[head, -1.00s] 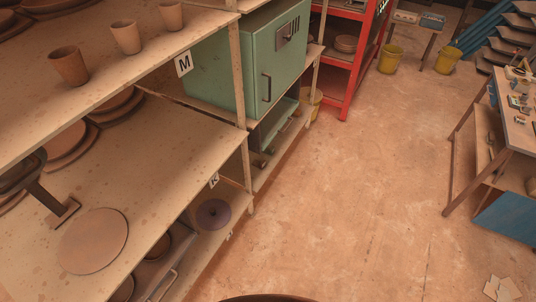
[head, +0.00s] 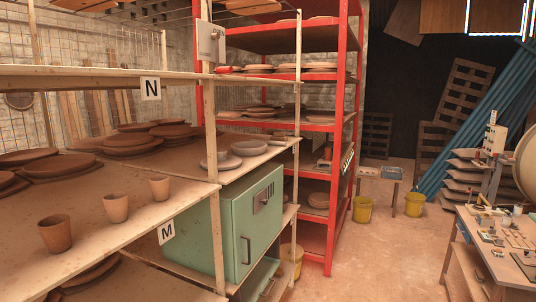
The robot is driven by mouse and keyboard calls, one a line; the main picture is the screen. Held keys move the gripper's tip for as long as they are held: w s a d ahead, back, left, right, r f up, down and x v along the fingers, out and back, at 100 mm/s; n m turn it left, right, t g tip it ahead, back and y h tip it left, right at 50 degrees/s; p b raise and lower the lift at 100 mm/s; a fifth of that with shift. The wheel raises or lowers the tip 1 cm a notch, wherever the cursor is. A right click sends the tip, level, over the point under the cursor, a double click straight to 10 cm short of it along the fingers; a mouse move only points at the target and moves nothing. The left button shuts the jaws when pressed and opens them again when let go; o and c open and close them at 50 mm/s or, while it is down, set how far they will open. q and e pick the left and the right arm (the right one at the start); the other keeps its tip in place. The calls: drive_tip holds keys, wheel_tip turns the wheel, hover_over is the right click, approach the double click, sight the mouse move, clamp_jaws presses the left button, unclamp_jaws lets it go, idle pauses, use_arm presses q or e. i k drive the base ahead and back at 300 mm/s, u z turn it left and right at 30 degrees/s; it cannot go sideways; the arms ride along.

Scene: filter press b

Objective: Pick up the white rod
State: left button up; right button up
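I cannot make out a white rod for certain in the head view. Several small items lie on the workbench (head: 489,226) at the right, too small to tell apart. Neither of my grippers shows in the head view.
A wooden shelf (head: 120,237) with clay cups stands at the left. A green cabinet (head: 222,233) sits in it, with a red rack (head: 338,190) behind. Yellow buckets (head: 362,209) stand on the floor. The floor (head: 385,260) between shelves and workbench is clear.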

sight(274, 143)
drive_tip(key=u, duration=0.9)
drive_tip(key=k, duration=0.1)
drive_tip(key=z, duration=1.5)
drive_tip(key=i, duration=1.6)
drive_tip(key=u, duration=0.6)
drive_tip(key=k, duration=1.3)
drive_tip(key=z, duration=0.7)
drive_tip(key=i, duration=1.1)
drive_tip(key=z, duration=0.5)
drive_tip(key=i, duration=1.5)
drive_tip(key=u, duration=0.95)
drive_tip(key=i, duration=0.8)
drive_tip(key=u, duration=0.95)
